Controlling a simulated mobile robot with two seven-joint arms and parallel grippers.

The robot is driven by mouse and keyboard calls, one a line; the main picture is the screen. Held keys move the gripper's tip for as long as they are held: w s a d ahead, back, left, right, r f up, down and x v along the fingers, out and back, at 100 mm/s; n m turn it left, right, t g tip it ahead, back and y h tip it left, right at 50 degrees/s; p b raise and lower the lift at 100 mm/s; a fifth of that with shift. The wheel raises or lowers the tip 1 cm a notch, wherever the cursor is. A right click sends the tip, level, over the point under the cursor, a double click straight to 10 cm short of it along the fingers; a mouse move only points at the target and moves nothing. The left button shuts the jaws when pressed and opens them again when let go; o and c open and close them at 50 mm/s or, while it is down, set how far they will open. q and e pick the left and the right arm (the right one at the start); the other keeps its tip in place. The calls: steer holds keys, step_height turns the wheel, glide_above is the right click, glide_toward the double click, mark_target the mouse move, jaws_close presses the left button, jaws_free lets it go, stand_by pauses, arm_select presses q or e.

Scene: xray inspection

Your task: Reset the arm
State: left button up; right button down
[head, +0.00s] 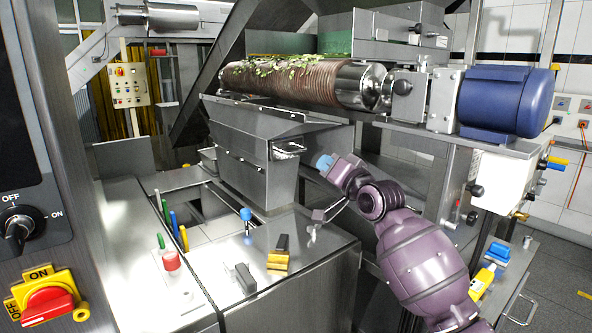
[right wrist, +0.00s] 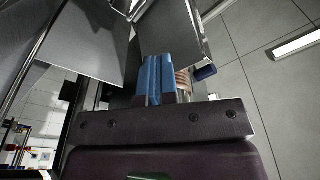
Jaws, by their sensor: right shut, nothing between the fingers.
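My purple right arm (head: 415,255) comes in from the lower right in the head view. Its right gripper (head: 325,163) has blue fingertips and is up beside the metal hopper (head: 255,150), to the right of the hopper's handle. In the right wrist view the blue fingers (right wrist: 157,80) are pressed together with nothing between them, pointing up toward metal panels. I cannot tell whether the fingertips touch the machine. My left gripper is not in view.
A steel bench (head: 135,235) holds a red-topped item (head: 171,261), a blue-knobbed lever (head: 246,214) and black and yellow blocks (head: 279,258). A ribbed roller (head: 300,82) with green scraps and a blue motor (head: 505,101) stand above. A control panel (head: 25,200) fills the left edge.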

steer(key=s+d+f+n+h, duration=0.25)
steer(key=s+d+f, duration=0.35)
steer(key=s+f, duration=0.45)
steer(key=s+d+f+n+h, duration=0.2)
steer(key=s+d+f+h, duration=0.35)
steer(key=f, duration=0.85)
steer(key=s+d+f+g, duration=0.1)
steer(key=s+d+f, duration=0.2)
steer(key=s+f, duration=0.3)
steer(key=s+d+f+m+g+h, duration=0.1)
steer(key=s+f, duration=0.6)
steer(key=s, duration=0.8)
steer(key=s+d+f+m+g+h, duration=0.1)
steer(key=s+d+f+g, duration=0.2)
steer(key=s+f, duration=0.4)
steer(key=s+d, duration=0.1)
steer(key=s, duration=0.2)
steer(key=shift+s+d+p, duration=0.15)
steer(key=shift+d+p, duration=0.15)
